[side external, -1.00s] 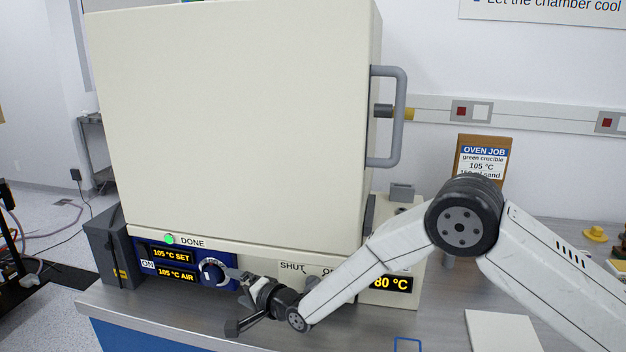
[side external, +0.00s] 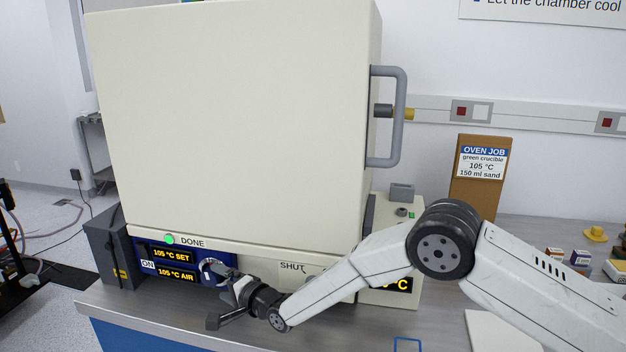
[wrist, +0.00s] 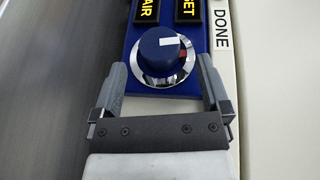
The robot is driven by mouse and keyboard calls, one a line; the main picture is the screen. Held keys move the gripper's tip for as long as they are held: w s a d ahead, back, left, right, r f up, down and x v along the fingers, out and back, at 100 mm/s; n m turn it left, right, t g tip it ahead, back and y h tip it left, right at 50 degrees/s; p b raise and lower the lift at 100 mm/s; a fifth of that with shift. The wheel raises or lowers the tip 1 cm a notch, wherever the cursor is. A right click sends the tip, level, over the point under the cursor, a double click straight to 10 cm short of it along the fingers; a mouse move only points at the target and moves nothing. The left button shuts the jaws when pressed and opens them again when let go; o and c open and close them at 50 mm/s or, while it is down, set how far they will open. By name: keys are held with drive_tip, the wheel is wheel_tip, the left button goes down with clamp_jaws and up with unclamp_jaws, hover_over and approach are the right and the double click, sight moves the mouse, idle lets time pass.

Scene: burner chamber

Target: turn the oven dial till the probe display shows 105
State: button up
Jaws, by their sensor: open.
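The oven dial (side external: 208,267) is a blue knob with a white mark and a silver ring on the blue control panel; it also shows in the wrist view (wrist: 161,50). My gripper (side external: 226,277) is open in front of it. In the wrist view my gripper's fingers (wrist: 161,72) are on either side of the dial, with a gap at each side. The set display (side external: 172,255) reads 105 °C SET, and the air display (side external: 177,273) reads 105 °C AIR. The probe display (side external: 404,285) at the right is mostly behind my arm; only its last characters show.
The green lamp (side external: 169,239) beside DONE is lit. The cream oven door (side external: 235,120) is closed, with a grey handle (side external: 399,115) at right. A job card (side external: 481,166) lists green crucible, 105 °C and 150 ml sand. A grey box (side external: 108,245) stands left of the panel.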

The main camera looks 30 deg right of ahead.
sight(217, 282)
drive_tip(key=shift+x, duration=2.5)
drive_tip(key=shift+c, duration=0.2)
drive_tip(key=c, duration=1.3)
drive_tip(key=shift+o, duration=0.3)
drive_tip(key=shift+t+y, duration=0.4)
drive_tip(key=shift+t, duration=0.2)
drive_tip(key=shift+m, duration=0.3)
drive_tip(key=o, duration=1.3)
